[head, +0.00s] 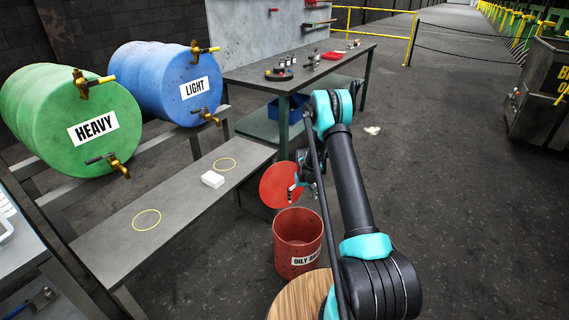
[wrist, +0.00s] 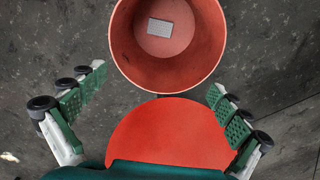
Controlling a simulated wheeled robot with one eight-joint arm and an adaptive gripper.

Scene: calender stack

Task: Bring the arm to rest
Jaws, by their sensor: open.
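My arm (head: 355,195) reaches forward from the lower right of the head view and bends down at its teal elbow. My gripper (head: 304,183) hangs over the red bin's area, partly hidden by the arm. In the wrist view my gripper (wrist: 157,90) is open, with its green pads wide apart and nothing between them.
A grey bench (head: 115,247) with two yellow rings carries a white block (head: 213,179). Green "HEAVY" (head: 50,110) and blue "LIGHT" (head: 150,75) drums lie behind it. A worktable (head: 330,62) with small items stands beyond. The floor right of my arm is clear.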

